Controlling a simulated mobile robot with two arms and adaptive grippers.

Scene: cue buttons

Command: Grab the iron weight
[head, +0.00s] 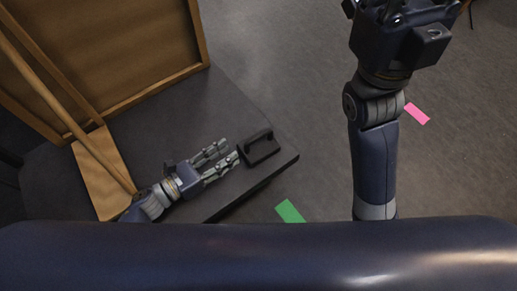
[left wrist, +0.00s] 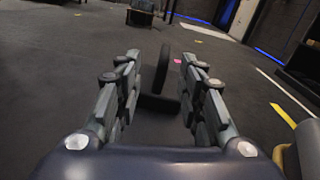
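The iron weight (head: 260,147) is a dark block with a raised loop handle, near the right corner of the dark table. My left gripper (head: 229,151) lies low over the table just left of it, fingers spread and pointing at it. In the left wrist view the weight's handle (left wrist: 163,68) stands upright, seen nearly edge-on, between and beyond the fingertips (left wrist: 160,62). Nothing is held; the left gripper is open. My right gripper (head: 400,30) is at the top right, its fingers mostly cut off by the frame edge.
The dark table (head: 225,97) ends close to the weight on the right. A wooden framed panel (head: 110,45) with wooden bars stands at the table's left. Green (head: 290,211) and pink (head: 417,114) markers lie on the open floor to the right.

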